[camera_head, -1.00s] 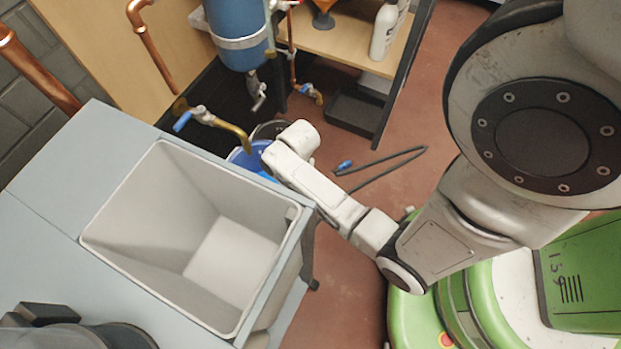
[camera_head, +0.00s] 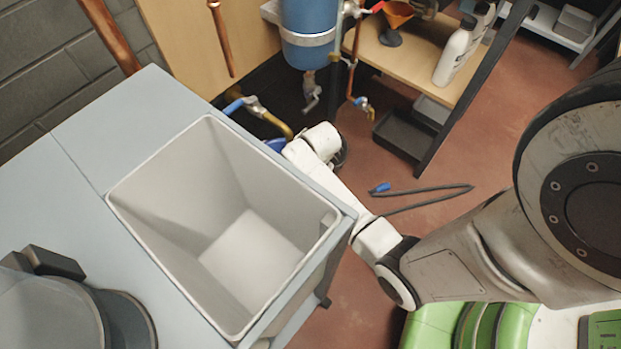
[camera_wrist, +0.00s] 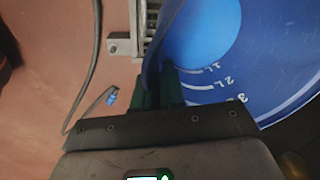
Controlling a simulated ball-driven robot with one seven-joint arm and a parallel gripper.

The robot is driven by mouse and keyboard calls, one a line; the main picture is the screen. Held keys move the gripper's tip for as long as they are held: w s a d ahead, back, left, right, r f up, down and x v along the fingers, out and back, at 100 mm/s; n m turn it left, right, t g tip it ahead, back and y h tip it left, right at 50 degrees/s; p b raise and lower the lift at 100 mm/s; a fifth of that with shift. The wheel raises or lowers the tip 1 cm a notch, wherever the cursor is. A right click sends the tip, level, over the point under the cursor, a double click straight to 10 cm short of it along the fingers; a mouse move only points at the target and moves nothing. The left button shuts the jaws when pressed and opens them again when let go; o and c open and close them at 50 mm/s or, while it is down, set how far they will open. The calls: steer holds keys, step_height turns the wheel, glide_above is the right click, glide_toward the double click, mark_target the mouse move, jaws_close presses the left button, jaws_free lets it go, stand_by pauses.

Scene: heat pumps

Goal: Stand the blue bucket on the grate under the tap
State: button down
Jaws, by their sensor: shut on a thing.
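The blue bucket (camera_wrist: 205,35) fills the right of the wrist view, with white litre marks on its inside wall. My gripper (camera_wrist: 160,75) is shut on the bucket's rim. In the head view only a sliver of the bucket (camera_head: 276,145) shows beside the sink edge, below the tap (camera_head: 278,124), a brass spout with a blue lever. My wrist hides the gripper and most of the bucket there. A slotted grey metal piece, seemingly the grate (camera_wrist: 143,30), shows partly beside the bucket in the wrist view. I cannot tell whether the bucket touches it.
A grey sink unit (camera_head: 85,130) with a deep pale basin stands left of my arm. A blue tank (camera_head: 308,35) with pipes hangs behind. A wooden shelf (camera_head: 425,55) holds a white bottle. A dark hose (camera_head: 425,193) lies on the open reddish floor.

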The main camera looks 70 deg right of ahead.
step_height(320, 180, down, 3)
steer(key=shift+d+b, duration=0.1)
steer(key=shift+b, duration=0.7)
steer(key=shift+w+f+b, duration=0.25)
steer(key=shift+f+b, duration=0.1)
steer(key=shift+f, duration=0.05)
steer(key=c, duration=1.2)
jaws_free()
steer(key=shift+s+f, duration=0.1)
steer(key=r+p, duration=0.2)
steer(key=r, duration=0.2)
steer(key=s+r+p, duration=0.1)
steer(key=r, duration=0.3)
steer(key=r+p, duration=0.2)
steer(key=r, duration=0.2)
steer(key=shift+s+p, duration=0.3)
steer(key=shift+p, duration=0.05)
